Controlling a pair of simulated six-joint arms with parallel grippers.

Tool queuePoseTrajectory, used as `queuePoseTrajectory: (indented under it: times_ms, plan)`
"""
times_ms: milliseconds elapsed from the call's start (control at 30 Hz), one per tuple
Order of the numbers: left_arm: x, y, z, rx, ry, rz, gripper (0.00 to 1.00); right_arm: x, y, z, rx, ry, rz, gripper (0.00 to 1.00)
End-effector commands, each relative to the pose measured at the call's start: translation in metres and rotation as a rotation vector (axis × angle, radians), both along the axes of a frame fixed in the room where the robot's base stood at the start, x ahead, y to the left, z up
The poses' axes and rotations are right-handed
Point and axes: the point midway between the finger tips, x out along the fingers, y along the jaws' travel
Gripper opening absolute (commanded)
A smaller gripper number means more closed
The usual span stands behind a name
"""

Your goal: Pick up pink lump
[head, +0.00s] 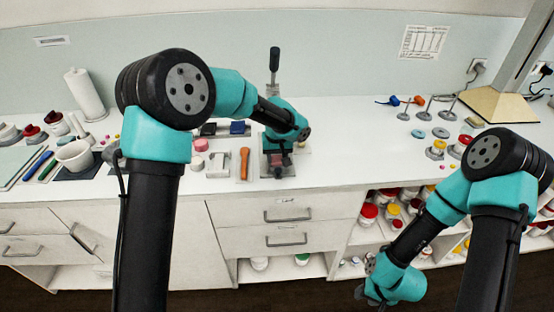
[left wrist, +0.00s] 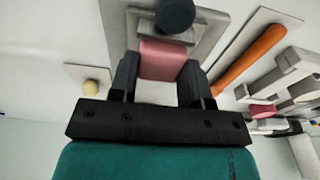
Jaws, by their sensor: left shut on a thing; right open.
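The pink lump (left wrist: 163,60) is between the two dark fingers of my left gripper (left wrist: 158,80) in the left wrist view. The fingers are shut on its sides. It lies over a grey plate at the foot of a press-like stand (head: 274,65) with a dark upright handle. In the head view my left gripper (head: 277,172) is low at this stand, and the lump is hard to make out there. My right gripper (head: 366,297) is open and empty, low in front of the open shelves, its fingers barely showing.
An orange-handled tool (head: 244,162) lies just left of the stand, with a pink round piece (head: 201,145) beyond it. A white mortar (head: 75,156) stands at the left. Small weights and jars (head: 436,150) stand at the right. The counter between is clear.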

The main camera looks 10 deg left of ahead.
Motion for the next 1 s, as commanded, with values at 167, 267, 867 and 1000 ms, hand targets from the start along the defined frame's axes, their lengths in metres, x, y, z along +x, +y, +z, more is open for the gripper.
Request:
queuePoseTrajectory:
  times_ms: [167, 267, 867, 1000]
  plan:
    - [0.001, 0.0, 0.02, 0.0, -0.003, 0.001, 0.18, 0.0, 0.0, 0.0, 0.0, 0.0, 0.0, 0.43]
    - [-0.008, -0.001, 0.023, 0.0, 0.0, -0.001, 0.18, 0.0, 0.0, 0.0, 0.0, 0.0, 0.0, 0.43]
    - [-0.124, -0.02, 0.034, 0.001, -0.001, -0.003, 0.18, 0.0, 0.0, 0.0, 0.0, 0.0, 0.0, 0.43]
    - [-0.145, -0.024, 0.036, 0.0, -0.001, -0.002, 0.18, 0.0, 0.0, 0.0, 0.0, 0.0, 0.0, 0.43]
